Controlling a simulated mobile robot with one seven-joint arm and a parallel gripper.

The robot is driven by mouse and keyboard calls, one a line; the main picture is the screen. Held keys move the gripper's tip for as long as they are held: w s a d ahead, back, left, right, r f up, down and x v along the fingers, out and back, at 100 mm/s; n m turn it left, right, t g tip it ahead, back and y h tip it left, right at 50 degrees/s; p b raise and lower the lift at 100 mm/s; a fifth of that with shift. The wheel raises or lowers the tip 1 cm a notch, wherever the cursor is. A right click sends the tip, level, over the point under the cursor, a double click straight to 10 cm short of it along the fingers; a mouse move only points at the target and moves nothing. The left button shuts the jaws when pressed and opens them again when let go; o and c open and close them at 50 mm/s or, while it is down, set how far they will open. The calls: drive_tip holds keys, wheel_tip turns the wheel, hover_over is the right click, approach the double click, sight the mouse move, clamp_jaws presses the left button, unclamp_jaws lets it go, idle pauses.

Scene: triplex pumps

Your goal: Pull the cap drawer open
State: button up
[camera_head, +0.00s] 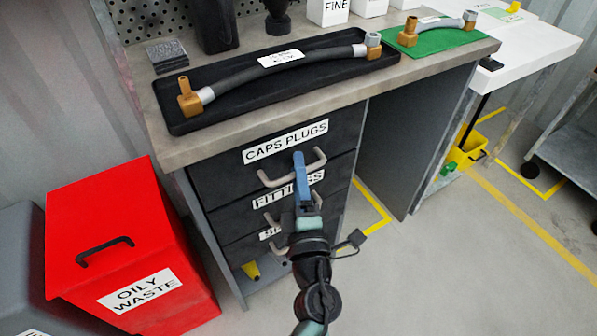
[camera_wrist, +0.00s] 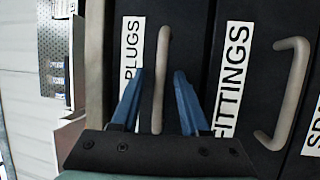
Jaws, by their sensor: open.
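The cap drawer (camera_head: 225,180) is the top drawer under the bench, with a black front and a white CAPS PLUGS label (camera_head: 286,141). It looks shut, level with the drawers below. Its pale bar handle (camera_head: 319,160) is partly hidden behind my gripper in the head view. My gripper (camera_head: 299,156) has blue fingers and is at this handle. In the wrist view, the open fingers of my gripper (camera_wrist: 159,72) stand on either side of the handle (camera_wrist: 163,45), with a gap on each side. I cannot tell how deep the fingers reach.
The FITTINGS drawer with its handle (camera_wrist: 291,85) lies directly below, and another drawer below that. The bench top (camera_head: 150,120) overhangs the drawers and bears a black tray (camera_head: 180,122) with a hose. A red oily waste bin (camera_head: 120,215) stands left.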

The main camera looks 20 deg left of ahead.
clamp_jaws()
idle(1.4)
